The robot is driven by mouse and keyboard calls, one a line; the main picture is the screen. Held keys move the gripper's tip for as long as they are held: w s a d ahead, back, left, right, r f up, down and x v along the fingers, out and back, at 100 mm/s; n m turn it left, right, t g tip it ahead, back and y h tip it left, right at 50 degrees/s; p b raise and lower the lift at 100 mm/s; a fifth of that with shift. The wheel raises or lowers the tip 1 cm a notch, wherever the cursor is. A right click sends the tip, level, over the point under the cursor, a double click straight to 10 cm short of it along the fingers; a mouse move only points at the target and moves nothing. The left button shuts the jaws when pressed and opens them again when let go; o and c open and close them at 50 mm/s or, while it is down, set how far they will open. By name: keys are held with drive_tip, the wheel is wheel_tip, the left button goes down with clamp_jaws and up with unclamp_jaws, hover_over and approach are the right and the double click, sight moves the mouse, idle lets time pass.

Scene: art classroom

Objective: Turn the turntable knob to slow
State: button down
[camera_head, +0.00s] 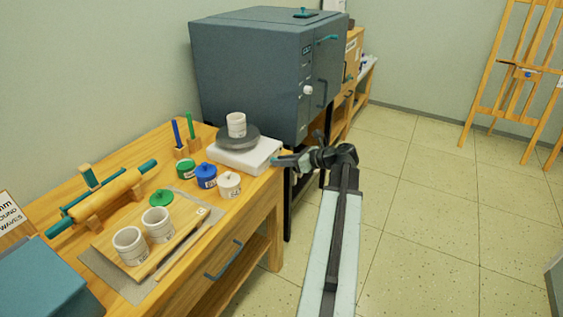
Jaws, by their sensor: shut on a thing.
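The turntable (246,154) has a white base and a dark grey round plate (238,139), and stands at the back right corner of the wooden table. A white cup (236,124) stands upright on the plate. My gripper (279,160) comes in from the right at the base's right side and is shut on the turntable knob there. The knob is mostly hidden by the fingers. Its setting and any speed marks are too small to read.
A large blue-grey kiln (250,62) stands just behind the turntable. Blue (206,175), green (187,168) and white (229,184) lidded jars sit close in front. Two cups stand on a wooden board (183,222). Floor to the right (430,210) is clear.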

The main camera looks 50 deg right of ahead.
drive_tip(key=shift+f+m+y, duration=0.1)
drive_tip(key=shift+m+y, duration=0.2)
drive_tip(key=shift+m, duration=0.1)
idle(0.3)
drive_tip(key=c, duration=1.3)
unclamp_jaws()
drive_tip(key=shift+o, duration=0.2)
drive_tip(key=p+v, duration=0.2)
drive_tip(key=v, duration=0.5)
drive_tip(key=shift+s+d+r+p, duration=0.2)
drive_tip(key=shift+s+p, duration=0.1)
drive_tip(key=shift+p, duration=0.1)
